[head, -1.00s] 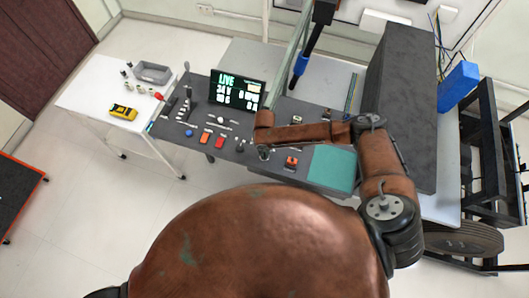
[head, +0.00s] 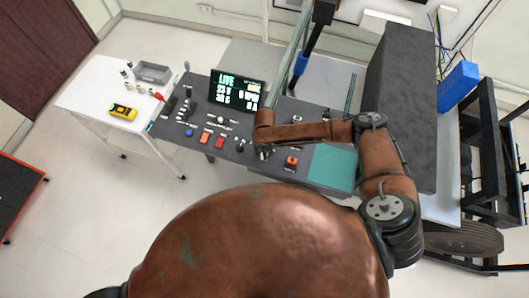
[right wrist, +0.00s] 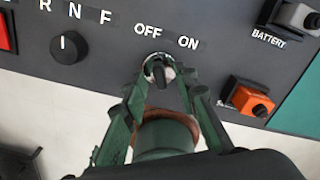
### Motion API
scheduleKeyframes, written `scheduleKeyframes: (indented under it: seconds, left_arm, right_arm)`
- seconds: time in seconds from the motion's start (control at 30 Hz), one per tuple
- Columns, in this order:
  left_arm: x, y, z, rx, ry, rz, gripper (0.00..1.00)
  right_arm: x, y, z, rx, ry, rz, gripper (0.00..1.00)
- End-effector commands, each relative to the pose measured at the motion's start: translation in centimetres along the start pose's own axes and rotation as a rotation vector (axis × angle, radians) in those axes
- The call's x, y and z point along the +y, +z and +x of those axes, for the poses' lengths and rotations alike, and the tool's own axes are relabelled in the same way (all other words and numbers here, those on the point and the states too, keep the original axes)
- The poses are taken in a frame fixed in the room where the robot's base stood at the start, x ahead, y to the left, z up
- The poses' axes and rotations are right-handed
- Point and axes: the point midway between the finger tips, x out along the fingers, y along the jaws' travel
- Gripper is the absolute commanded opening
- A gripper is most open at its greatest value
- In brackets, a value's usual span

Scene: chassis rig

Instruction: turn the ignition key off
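The ignition key (right wrist: 157,72) is a small dark key in a round pale collar, below the printed OFF and ON labels in the right wrist view. It points roughly up toward OFF, with a slight tilt. My right gripper (right wrist: 162,80) has its green fingers on either side of the key, with a gap between the tips. I cannot tell whether either finger touches it. In the head view my right gripper (head: 263,153) is small and low over the dark console (head: 240,158), and hides the key. My left gripper is not in view.
A black selector knob (right wrist: 69,47) is left of the key. An orange switch (right wrist: 250,101) and the BATTERY switch (right wrist: 297,17) are to the right. A lit LIVE display (head: 237,91) stands behind on the console. A white table (head: 90,95) is at left.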

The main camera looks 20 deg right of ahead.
Motion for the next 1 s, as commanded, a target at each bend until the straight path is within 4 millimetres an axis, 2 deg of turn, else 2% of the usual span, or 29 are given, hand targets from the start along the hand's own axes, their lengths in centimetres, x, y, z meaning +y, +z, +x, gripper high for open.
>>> scheduleKeyframes:
  seconds: [0.4,0.5,0.7,1.0]
  left_arm:
    - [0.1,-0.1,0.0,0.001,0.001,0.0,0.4]
    - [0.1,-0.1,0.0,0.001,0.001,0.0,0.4]
    - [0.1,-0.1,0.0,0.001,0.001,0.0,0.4]
    - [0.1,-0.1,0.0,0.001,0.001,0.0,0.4]
  right_arm:
    - [0.0,0.1,-8.2,-0.004,0.001,-0.002,0.27]
    - [0.0,0.1,-9.6,-0.003,0.0,-0.002,0.27]
    - [0.0,0.0,-11.2,-0.001,0.0,-0.001,0.27]
    - [0.0,0.0,-11.3,-0.001,0.0,-0.001,0.27]
